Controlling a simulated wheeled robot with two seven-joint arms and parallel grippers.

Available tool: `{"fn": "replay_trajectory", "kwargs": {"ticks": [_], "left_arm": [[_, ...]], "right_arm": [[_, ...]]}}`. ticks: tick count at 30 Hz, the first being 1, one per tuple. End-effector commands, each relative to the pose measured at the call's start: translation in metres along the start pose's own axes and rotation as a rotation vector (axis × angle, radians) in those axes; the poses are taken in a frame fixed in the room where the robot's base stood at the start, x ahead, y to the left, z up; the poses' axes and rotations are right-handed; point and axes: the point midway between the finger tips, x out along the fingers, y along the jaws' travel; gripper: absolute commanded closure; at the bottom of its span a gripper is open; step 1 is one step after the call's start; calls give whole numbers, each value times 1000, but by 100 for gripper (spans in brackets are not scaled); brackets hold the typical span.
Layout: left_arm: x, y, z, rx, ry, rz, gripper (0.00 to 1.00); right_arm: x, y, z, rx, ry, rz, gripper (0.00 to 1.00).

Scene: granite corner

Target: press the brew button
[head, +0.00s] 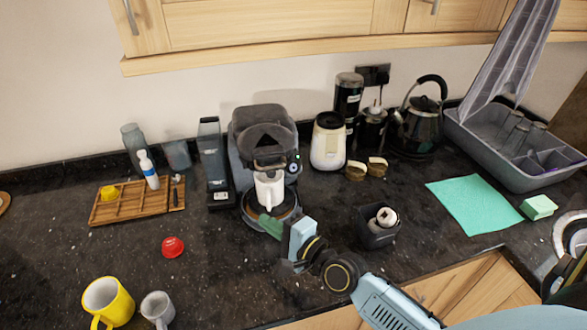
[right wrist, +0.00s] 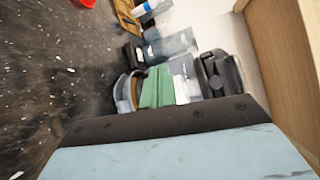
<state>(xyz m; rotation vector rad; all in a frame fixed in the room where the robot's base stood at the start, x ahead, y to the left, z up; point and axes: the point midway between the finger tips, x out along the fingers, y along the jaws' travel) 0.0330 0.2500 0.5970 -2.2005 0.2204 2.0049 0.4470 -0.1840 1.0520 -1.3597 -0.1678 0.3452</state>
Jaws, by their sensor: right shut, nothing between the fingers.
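The dark grey coffee machine (head: 240,150) stands against the back wall in the head view. A small round button with a light centre (head: 294,168) shows on the right of its front. A white mug (head: 269,190) stands on its round drip tray, under the brew head. My right gripper (head: 270,226), with green fingertips, is shut and empty at the front edge of the drip tray, in front of and below the button. In the right wrist view the green fingertips (right wrist: 157,88) partly cover the machine (right wrist: 216,72). My left gripper is not in view.
A dark bin (head: 378,238) stands right of my right gripper. A red capsule (head: 172,246), a yellow mug (head: 108,300) and a grey cup (head: 158,307) are at left. A wooden tray (head: 120,212), white canister (head: 327,145) and kettle (head: 420,125) stand behind. Wall cabinets overhang (head: 280,25).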

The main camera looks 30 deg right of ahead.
Motion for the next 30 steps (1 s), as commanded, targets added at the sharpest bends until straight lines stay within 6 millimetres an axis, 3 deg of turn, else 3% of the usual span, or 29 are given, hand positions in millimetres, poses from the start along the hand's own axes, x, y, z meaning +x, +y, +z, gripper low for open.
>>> {"fn": "replay_trajectory", "kwargs": {"ticks": [2,6,12,17,30], "left_arm": [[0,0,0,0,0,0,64],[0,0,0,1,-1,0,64],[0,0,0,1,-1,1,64],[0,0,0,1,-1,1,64],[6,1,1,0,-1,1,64]], "right_arm": [[11,-17,-33,222,78,-138,100],[13,-40,-90,560,196,-372,100],[2,-51,-145,829,295,-602,100],[-3,-53,-158,890,318,-663,100],[3,-50,-161,889,317,-665,100]]}}
